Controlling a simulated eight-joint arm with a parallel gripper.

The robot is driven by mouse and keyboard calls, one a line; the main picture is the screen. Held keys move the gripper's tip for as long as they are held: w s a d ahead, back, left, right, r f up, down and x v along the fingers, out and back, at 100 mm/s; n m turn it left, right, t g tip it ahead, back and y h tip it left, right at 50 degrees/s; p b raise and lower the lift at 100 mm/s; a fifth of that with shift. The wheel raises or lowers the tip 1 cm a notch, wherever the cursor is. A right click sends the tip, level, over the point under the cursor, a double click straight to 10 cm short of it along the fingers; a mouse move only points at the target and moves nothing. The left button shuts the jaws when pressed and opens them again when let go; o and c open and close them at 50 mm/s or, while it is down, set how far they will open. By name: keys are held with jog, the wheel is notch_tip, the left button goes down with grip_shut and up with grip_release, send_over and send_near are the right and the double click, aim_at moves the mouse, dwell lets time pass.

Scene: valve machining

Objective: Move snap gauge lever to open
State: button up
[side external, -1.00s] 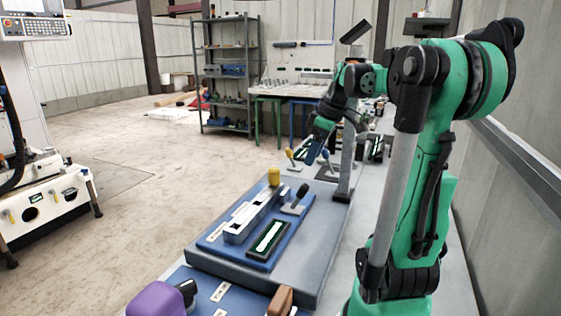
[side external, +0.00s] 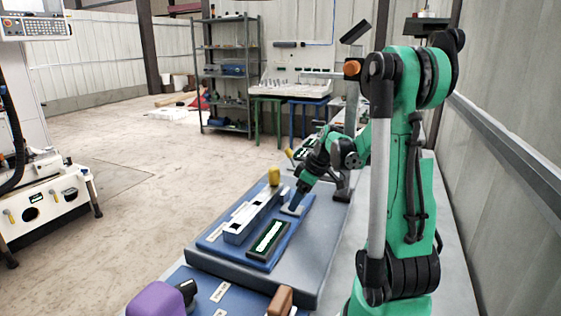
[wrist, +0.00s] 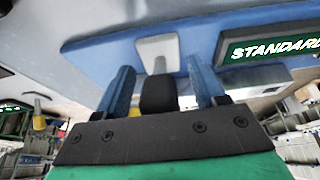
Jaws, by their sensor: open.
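The lever is a dark knob (wrist: 158,94) on a light grey base plate (wrist: 157,48), fixed to a blue board. In the side view its base (side external: 290,211) shows beside the long grey gauge block (side external: 248,219), while the knob is largely hidden by my gripper (side external: 297,203). In the wrist view my gripper (wrist: 159,72) is open. Its two blue fingers stand on either side of the dark knob, with small gaps visible. The board also carries a dark display reading "STANDARD" (wrist: 270,45), which shows in the side view too (side external: 268,239).
A yellow knob (side external: 274,176) stands at the far end of the gauge block, close to my gripper. Another yellow-knobbed lever (side external: 290,154) is farther back. A purple object (side external: 160,300) and a brown block (side external: 281,302) are at the near edge.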

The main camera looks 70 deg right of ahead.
grip_shut()
dwell(1.4)
